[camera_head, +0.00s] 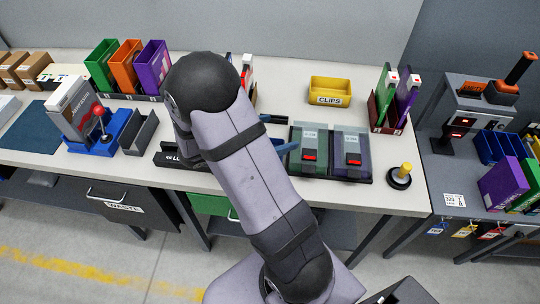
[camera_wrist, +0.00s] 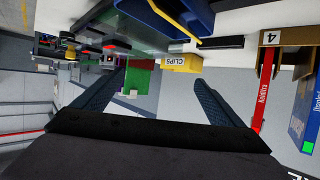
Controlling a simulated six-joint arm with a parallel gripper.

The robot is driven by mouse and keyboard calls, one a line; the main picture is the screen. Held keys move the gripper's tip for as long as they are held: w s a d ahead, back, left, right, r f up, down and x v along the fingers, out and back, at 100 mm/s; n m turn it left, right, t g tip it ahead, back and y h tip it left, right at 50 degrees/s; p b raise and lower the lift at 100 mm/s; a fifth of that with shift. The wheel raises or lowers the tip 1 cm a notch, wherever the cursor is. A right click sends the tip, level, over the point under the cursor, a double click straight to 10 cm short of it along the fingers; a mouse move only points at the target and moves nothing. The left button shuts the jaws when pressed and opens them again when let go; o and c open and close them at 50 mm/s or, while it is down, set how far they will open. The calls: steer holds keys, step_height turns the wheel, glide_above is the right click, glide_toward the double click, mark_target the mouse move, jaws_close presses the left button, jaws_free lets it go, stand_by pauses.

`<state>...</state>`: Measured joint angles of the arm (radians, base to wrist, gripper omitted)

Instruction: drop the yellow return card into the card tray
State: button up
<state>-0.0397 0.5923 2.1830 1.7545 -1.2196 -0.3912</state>
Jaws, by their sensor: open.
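My gripper (camera_wrist: 159,76) is open in the wrist view, with two dark fingers apart and nothing seen between them. In the head view my arm hides most of it. I cannot make out the yellow return card with certainty. A thin yellow strip (camera_wrist: 174,20) shows against a blue holder (camera_wrist: 194,14) at the top of the wrist view, beyond the fingertips; I cannot tell whether it is the card. I cannot pick out the card tray for sure. A low black holder with a partly covered label (camera_head: 172,158) stands beside my arm in the head view.
The yellow CLIPS bin (camera_head: 330,91) stands at the back of the bench. Two lidded boxes (camera_head: 309,148) sit right of my arm, near a yellow-knobbed post (camera_head: 400,176). Bench space around the CLIPS bin is clear.

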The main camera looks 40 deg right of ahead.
steer(key=b+v, duration=0.1)
steer(key=v, duration=0.6)
stand_by(0.5)
